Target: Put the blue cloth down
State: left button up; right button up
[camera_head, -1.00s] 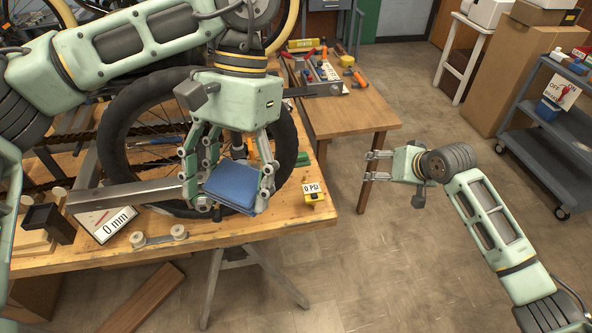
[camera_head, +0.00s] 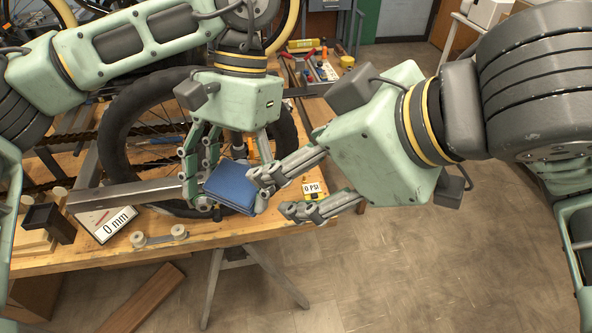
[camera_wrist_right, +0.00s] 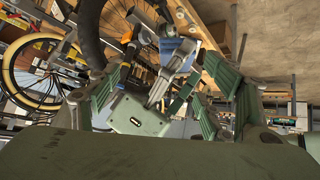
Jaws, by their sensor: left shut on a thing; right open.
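The blue cloth (camera_head: 231,185) is a folded pad between the fingers of my left gripper (camera_head: 229,184), near the workbench's front edge in the head view. My left gripper is shut on it. My right gripper (camera_head: 272,193) is open, its fingers pointing left at the cloth's right side. Whether its upper finger touches the cloth or left gripper, I cannot tell. In the right wrist view, the blue cloth (camera_wrist_right: 178,52) shows near the top, in front of my left gripper.
The wooden workbench (camera_head: 230,233) holds a black-tyred wheel (camera_head: 118,130), a 0 mm gauge (camera_head: 105,224) and a yellow 0 PSI gauge (camera_head: 313,188) beside the right gripper. Tools lie on the bench behind (camera_head: 318,72). The floor at the lower right is clear.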

aim_at(250, 183)
pick_arm(q)
jog(key=shift+w, duration=0.1)
pick_arm(e)
jog(key=shift+n, duration=0.7)
jog(key=x, duration=0.3)
jog(key=s+a+x, duration=0.1)
jog(key=x, duration=0.3)
jog(key=s+x, duration=0.1)
jog(key=x, duration=0.3)
jog(key=shift+a+f, duration=0.35)
jog(key=shift+f, duration=0.05)
jog(key=c, duration=1.1)
pick_arm(q)
jog(key=o, duration=1.4)
pick_arm(e)
jog(key=shift+c, duration=1.1)
pick_arm(q)
jog(key=o, duration=0.5)
jog(key=shift+c, duration=0.2)
